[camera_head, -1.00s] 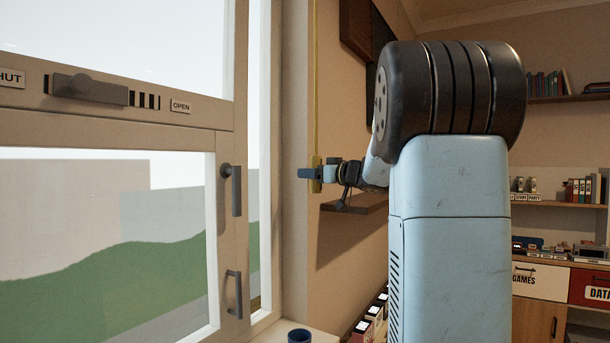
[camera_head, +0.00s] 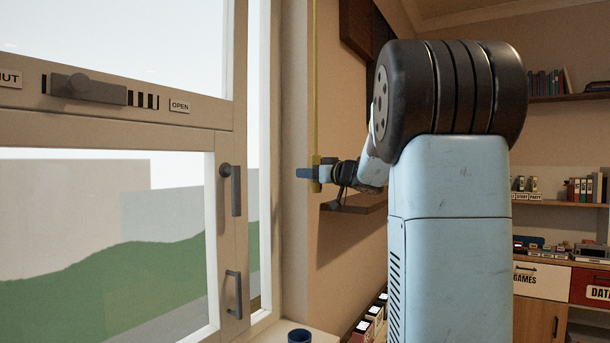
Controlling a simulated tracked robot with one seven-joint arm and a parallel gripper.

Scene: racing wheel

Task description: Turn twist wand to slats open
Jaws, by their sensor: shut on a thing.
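The twist wand (camera_head: 315,90) is a thin yellow rod hanging upright beside the window frame. A thicker yellow grip (camera_head: 316,162) is on it at my gripper's height. My gripper (camera_head: 314,174) reaches in from the right and is shut on the wand at this grip. One dark blue-grey fingertip shows to the left of the wand. The slats of the blind are not visible in this view, so their angle cannot be told.
The window frame (camera_head: 190,130) has a sliding knob (camera_head: 88,88), an OPEN label (camera_head: 180,106) and two dark handles (camera_head: 231,190). A wooden wall shelf (camera_head: 355,203) lies just behind and below my gripper. A blue cup (camera_head: 299,336) stands on the sill below.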

